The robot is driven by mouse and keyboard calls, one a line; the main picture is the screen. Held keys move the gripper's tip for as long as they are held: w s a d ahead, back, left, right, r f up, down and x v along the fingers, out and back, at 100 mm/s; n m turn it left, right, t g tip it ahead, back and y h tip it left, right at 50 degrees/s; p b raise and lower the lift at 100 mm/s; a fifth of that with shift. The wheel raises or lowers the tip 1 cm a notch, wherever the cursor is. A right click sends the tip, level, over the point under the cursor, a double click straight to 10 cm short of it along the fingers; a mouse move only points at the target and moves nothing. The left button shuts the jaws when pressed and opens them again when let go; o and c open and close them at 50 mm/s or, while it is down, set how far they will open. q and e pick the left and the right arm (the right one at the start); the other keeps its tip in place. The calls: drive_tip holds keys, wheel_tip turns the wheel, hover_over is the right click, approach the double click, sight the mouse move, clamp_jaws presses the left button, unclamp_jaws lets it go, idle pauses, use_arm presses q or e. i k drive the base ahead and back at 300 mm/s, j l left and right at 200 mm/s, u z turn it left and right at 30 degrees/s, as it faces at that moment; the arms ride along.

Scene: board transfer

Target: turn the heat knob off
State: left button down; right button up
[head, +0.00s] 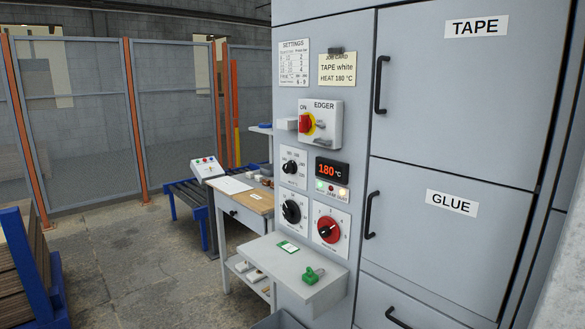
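The grey edger cabinet carries three knobs on white dial plates. The upper black knob (290,167) has a dial with small three-figure numbers, which look like temperatures, so it seems to be the heat knob. Its exact pointer position is too small to read. A second black knob (291,211) sits below it, and a red knob (328,229) sits to the lower right. The display (327,170) reads 180 °C in red. A green lamp (320,185) is lit under it. Neither of my grippers is in view.
The EDGER main switch (306,123) is above the knobs. TAPE (476,27) and GLUE (452,203) doors are on the right.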

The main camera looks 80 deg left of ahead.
sight(291, 167)
drive_tip(key=u, duration=2.75)
